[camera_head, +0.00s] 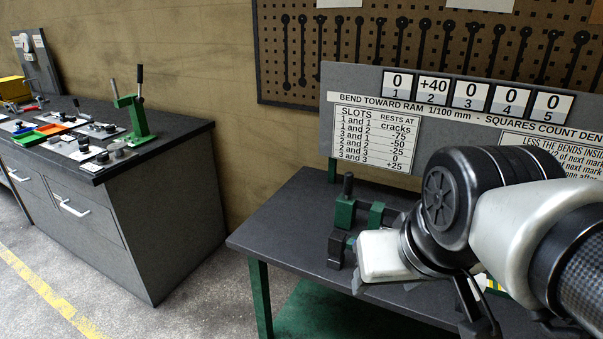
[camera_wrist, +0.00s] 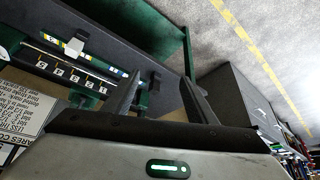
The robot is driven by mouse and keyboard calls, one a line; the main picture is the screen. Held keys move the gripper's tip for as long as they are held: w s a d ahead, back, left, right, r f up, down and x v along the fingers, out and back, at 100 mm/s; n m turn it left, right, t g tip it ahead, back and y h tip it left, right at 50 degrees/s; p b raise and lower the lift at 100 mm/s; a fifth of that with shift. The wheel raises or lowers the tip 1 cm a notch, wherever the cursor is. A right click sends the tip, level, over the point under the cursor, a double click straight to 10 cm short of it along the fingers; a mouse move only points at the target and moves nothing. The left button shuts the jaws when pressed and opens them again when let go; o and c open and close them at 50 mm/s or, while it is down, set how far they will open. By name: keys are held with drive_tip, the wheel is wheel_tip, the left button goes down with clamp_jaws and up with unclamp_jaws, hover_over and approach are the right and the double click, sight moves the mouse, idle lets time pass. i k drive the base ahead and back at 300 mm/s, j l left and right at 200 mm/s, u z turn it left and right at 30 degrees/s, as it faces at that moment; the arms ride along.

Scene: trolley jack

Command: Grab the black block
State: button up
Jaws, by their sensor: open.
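A dark block-like piece (camera_head: 337,247) stands at the left end of the bench, against a green fixture (camera_head: 345,212) with a black-knobbed lever. I take it for the black block, but cannot tell whether it is separate from the fixture. My arm's wrist stands just right of it and covers part of the fixture. My gripper shows in the wrist view (camera_wrist: 160,85) with its two dark fingers apart and nothing clearly held between them. Dark and green parts lie behind the left finger; I cannot tell the block among them there.
The dark workbench (camera_head: 285,232) has clear room left of the fixture. A sign board (camera_head: 375,140) with number cards rises along its back. A grey cabinet (camera_head: 160,215) at left bears a green lever press (camera_head: 137,118) and coloured trays (camera_head: 40,133). Floor lies between them.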

sight(337, 239)
drive_tip(key=j+z, duration=0.35)
drive_tip(key=j, duration=0.15)
drive_tip(key=j+z, duration=0.3)
drive_tip(key=j, duration=0.15)
drive_tip(key=k+j+z, duration=0.1)
drive_tip(key=j+z, duration=0.25)
drive_tip(key=j, duration=0.15)
